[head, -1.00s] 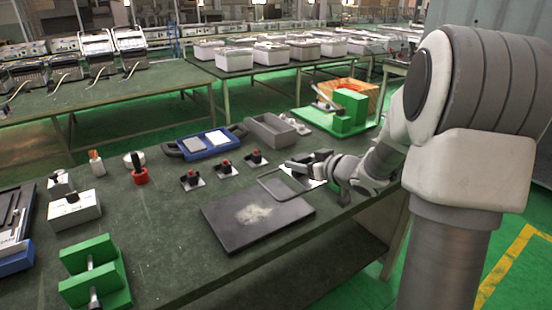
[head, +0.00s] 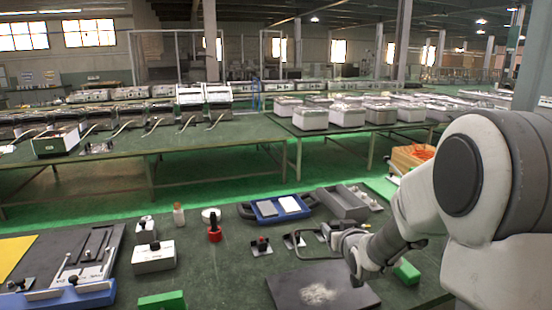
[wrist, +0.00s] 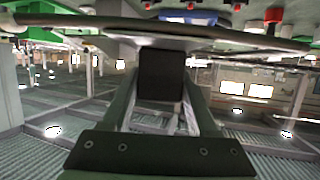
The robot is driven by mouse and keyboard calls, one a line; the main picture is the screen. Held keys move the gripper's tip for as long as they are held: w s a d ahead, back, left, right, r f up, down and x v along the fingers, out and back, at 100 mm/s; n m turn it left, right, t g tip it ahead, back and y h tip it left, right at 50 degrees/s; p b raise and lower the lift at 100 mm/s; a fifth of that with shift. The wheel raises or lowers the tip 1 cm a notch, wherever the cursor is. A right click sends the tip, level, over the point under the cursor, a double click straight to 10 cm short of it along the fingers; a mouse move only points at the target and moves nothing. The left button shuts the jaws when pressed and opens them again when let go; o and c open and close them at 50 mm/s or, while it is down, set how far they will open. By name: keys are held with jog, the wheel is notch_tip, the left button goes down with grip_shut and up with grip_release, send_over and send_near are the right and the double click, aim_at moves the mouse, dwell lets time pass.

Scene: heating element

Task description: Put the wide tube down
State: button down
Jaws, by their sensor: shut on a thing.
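The wide tube (head: 297,250) is a thin grey bent tube. In the head view it shows as an angled outline by the far edge of a dark board (head: 335,293). My gripper (head: 334,232) is at its far right part, and the hold is small and partly hidden by my wrist. In the wrist view the tube (wrist: 230,36) runs across the top, with my gripper (wrist: 162,72) shut on it at the middle. The tube seems to be above the table; I cannot tell its exact height.
A blue tray (head: 278,208) and a grey bin (head: 342,203) lie farther back. Bare green tabletop (head: 225,275) lies left of the board.

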jog(key=shift+s+a+r+m+h+p, duration=0.1)
jog(key=shift+s+a+m+h+p, duration=0.1)
jog(key=shift+a, duration=0.2)
jog(key=shift+s+a+r+m+h+p, duration=0.1)
jog(key=shift+a+h+p, duration=0.1)
jog(key=shift+a, duration=0.2)
jog(key=shift+s+f, duration=0.1)
jog(key=shift+f, duration=0.25)
jog(key=s+f, duration=0.2)
jog(key=f, duration=0.2)
jog(key=s+f, duration=0.2)
jog(key=f, duration=0.2)
jog(key=s+f, duration=0.1)
jog(key=f, duration=0.3)
jog(key=shift+s, duration=0.4)
jog(key=shift+s+f, duration=0.3)
jog(key=shift+w+d, duration=0.1)
